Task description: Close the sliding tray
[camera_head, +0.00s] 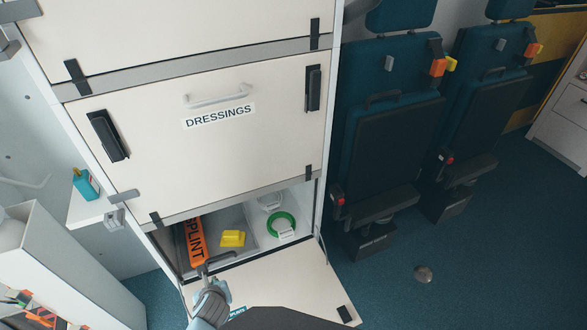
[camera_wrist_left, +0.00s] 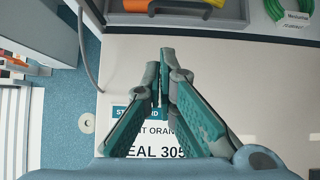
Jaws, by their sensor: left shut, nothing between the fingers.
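The sliding tray (camera_head: 249,240) is grey and sits in the open lower compartment of the white cabinet. It holds an orange splint pack (camera_head: 189,243) and a yellow item (camera_head: 232,238). Its front and dark handle (camera_wrist_left: 165,18) show at the top of the left wrist view. My left gripper (camera_head: 212,284) is in front of the handle, above the folded-down flap (camera_head: 290,287). In the left wrist view its fingers (camera_wrist_left: 164,62) are shut and empty, with a visible gap to the handle. My right gripper is not in view.
A green coil (camera_head: 281,225) lies in the compartment right of the tray. The closed dressings door (camera_head: 230,150) is above. Dark blue seats (camera_head: 390,140) stand right, and a white unit (camera_head: 60,270) stands left.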

